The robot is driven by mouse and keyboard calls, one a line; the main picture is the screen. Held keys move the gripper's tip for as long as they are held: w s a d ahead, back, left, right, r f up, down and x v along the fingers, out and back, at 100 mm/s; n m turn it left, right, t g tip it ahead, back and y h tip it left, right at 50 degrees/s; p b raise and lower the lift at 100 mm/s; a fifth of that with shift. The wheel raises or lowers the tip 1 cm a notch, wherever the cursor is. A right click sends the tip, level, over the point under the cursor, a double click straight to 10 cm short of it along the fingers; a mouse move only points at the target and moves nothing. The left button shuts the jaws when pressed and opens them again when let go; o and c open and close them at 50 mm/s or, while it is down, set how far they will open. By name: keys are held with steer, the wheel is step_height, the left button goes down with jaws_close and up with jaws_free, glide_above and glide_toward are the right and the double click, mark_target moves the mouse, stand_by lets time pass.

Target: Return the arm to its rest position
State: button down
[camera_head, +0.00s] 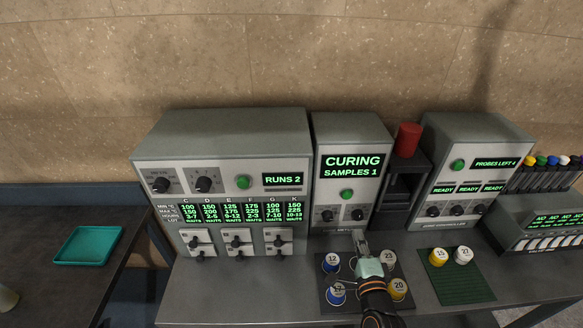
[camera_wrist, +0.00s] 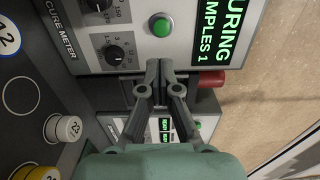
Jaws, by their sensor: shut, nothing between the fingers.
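My gripper (camera_head: 361,238) is shut and empty. It is low in front of the cure meter (camera_head: 350,217), whose screen reads "CURING SAMPLES 1". In the wrist view the two fingers (camera_wrist: 159,66) are together in front of the cure meter's panel, close to a black knob (camera_wrist: 118,55) and a lit green button (camera_wrist: 162,27). I cannot tell whether the fingertips touch the panel. My forearm hangs over the dark sample mat (camera_head: 352,303) and hides part of it.
On the mat stand numbered pots, among them 12 (camera_head: 331,262), 23 (camera_head: 388,257) and 20 (camera_head: 398,288). A green mat (camera_head: 466,287) holds two pots at right. A large press unit (camera_head: 225,150) stands left, a red cylinder (camera_head: 407,138) behind. A teal tray (camera_head: 88,246) lies far left.

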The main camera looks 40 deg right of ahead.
steer(key=w+a+r+n+t+y, duration=0.1)
steer(key=w+a+r+n+y, duration=0.1)
steer(key=w+a+n, duration=0.35)
steer(key=w+a+r+n+t+y, duration=0.1)
steer(key=w+a+n+y, duration=0.15)
steer(key=a, duration=0.55)
steer(key=w+a+r+n+y, duration=0.2)
steer(key=w+a+n+y, duration=0.15)
steer(key=a, duration=0.25)
steer(key=s+a+r+n+g+y, duration=0.1)
steer(key=s+a+r+n+y, duration=0.15)
steer(key=a+n, duration=0.7)
steer(key=s+a+r+n+g+y, duration=0.1)
steer(key=s+a+r+n+y, duration=0.3)
steer(key=a, duration=1.1)
step_height(320, 180, up, 18)
steer(key=n+h+p, duration=0.1)
steer(key=h+p, duration=0.1)
steer(key=p, duration=1.8)
steer(key=shift+a+n, duration=0.35)
steer(key=shift+n, duration=0.05)
